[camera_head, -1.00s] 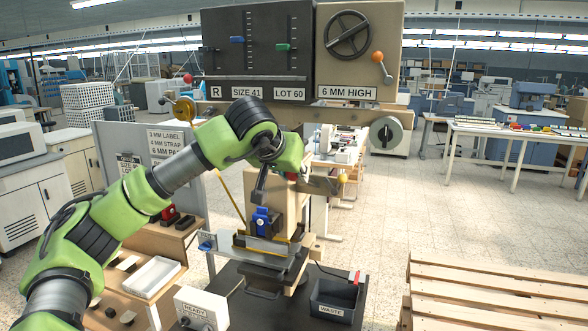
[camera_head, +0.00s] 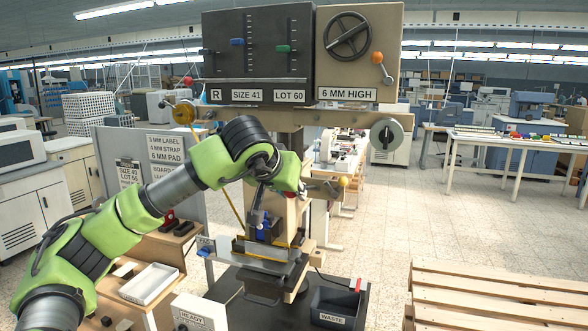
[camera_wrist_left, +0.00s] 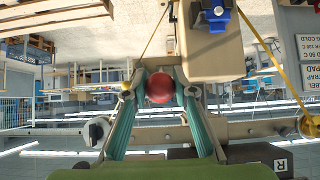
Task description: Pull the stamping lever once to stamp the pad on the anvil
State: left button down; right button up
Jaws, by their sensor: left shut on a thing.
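The stamping press (camera_head: 298,215) stands in the middle of the head view. Its lever's red ball knob (camera_wrist_left: 159,88) sits between the teal fingers of my left gripper (camera_wrist_left: 158,84) in the left wrist view. My left gripper (camera_head: 289,184) is shut on the knob in front of the press column. In the head view my wrist covers most of the knob. The blue part of the stamping head (camera_head: 264,233) is low, just above the metal anvil area (camera_head: 270,254). I cannot make out the pad there. My right gripper is not in view.
A setting panel (camera_head: 258,55) and a beige box with a handwheel (camera_head: 348,40) stand above the press. A waste bin (camera_head: 334,308) and READY box (camera_head: 190,312) are below. A white tray (camera_head: 148,284) is at left and a pallet (camera_head: 500,290) at right.

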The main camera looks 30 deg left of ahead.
pick_arm(q)
jog(key=shift+s+d+f+b, duration=0.1)
jog(key=shift+s+f+b, duration=0.15)
jog(key=shift+f, duration=0.4)
jog(key=shift+s+f+b, duration=0.1)
jog(key=shift+f+b, duration=0.2)
jog(key=shift+f, duration=0.3)
jog(key=f, duration=0.1)
jog(key=f+b, duration=0.2)
jog(key=shift+s, duration=0.25)
notch_tip(320, 180, down, 3)
jog(key=shift+d+b, duration=0.1)
jog(key=shift+b, duration=1.15)
